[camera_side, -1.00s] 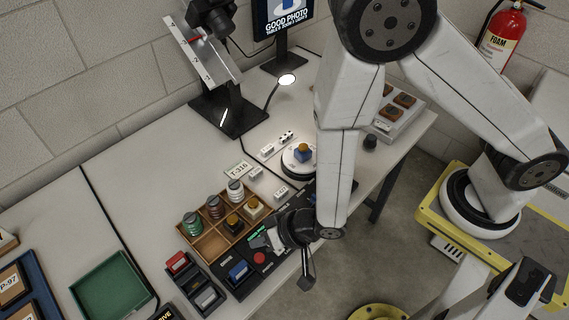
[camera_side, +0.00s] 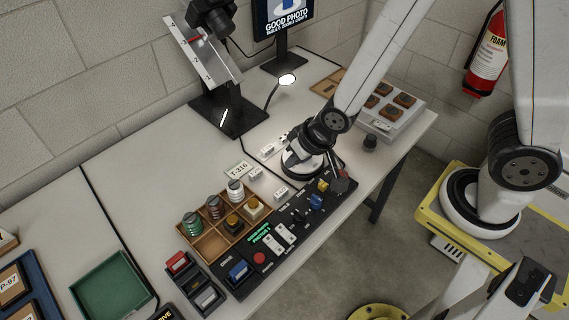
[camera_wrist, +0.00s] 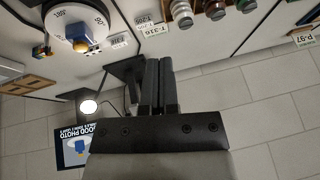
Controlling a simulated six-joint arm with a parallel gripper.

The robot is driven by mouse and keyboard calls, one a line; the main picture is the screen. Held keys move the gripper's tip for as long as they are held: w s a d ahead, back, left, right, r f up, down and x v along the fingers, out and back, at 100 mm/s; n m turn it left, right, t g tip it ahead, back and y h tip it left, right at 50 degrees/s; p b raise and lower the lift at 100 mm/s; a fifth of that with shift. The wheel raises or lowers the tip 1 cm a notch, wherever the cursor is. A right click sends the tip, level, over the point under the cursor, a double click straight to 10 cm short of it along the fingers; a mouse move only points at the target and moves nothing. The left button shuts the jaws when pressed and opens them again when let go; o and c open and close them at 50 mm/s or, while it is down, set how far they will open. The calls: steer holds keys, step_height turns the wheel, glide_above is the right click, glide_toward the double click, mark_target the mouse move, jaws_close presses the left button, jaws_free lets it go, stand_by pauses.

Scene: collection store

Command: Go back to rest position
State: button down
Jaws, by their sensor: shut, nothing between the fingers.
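My gripper (camera_wrist: 160,65) is shut and empty in the wrist view. Its two dark fingers lie side by side with nothing between them. In the side view my gripper (camera_side: 314,143) is over the bench, in front of the white turntable (camera_side: 303,170), and its fingertips are hard to make out. The turntable is partly hidden there. In the wrist view the turntable (camera_wrist: 58,20) shows at the upper left, with a small blue and yellow object (camera_wrist: 81,43) on it.
A black control panel (camera_side: 250,283) runs along the bench front, beside a wooden tray (camera_side: 207,248) of spools. A monitor (camera_side: 282,20), a lit lamp (camera_side: 287,80) and a sloped stand (camera_side: 203,52) are behind. A grey box (camera_side: 385,124) stands right.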

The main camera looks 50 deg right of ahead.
steer(key=s+d+r+g, duration=0.1)
steer(key=s+d+r, duration=0.1)
steer(key=d, duration=0.3)
steer(key=s+d+r+g+h, duration=0.1)
steer(key=s+d+r, duration=0.1)
steer(key=d+r, duration=0.2)
steer(key=shift+s+d+r+n+g+h, duration=0.15)
steer(key=shift+s+d+n+g+h, duration=0.2)
steer(key=shift+d, duration=0.85)
